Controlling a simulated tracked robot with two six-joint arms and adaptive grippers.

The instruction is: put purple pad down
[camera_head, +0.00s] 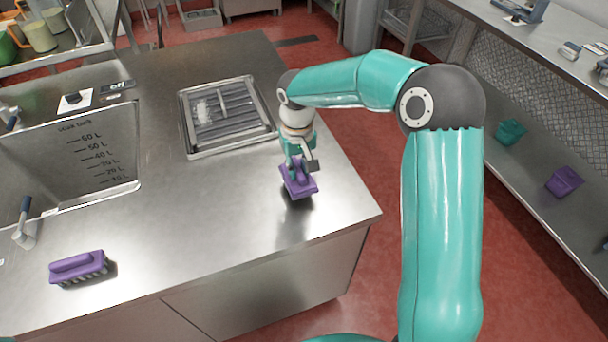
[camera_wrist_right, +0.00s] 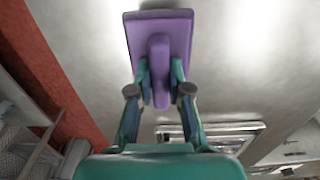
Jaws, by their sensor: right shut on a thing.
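The purple pad (camera_head: 301,183) is a flat block with a raised handle along its back. My right gripper (camera_head: 298,168) is shut on that handle, over the right part of the steel counter (camera_head: 240,215). In the right wrist view the pad (camera_wrist_right: 176,32) sits between the fingertips of the gripper (camera_wrist_right: 160,82), its flat plate reaching beyond them. A dark shadow shows just below the pad; I cannot tell whether it touches the counter. My left gripper is not in view.
A purple brush (camera_head: 79,267) lies at the counter's front left. A grated drain tray (camera_head: 228,115) and a kettle basin (camera_head: 75,150) are set in the counter. The counter's right edge is close to the pad. A shelf at right holds a purple container (camera_head: 564,181).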

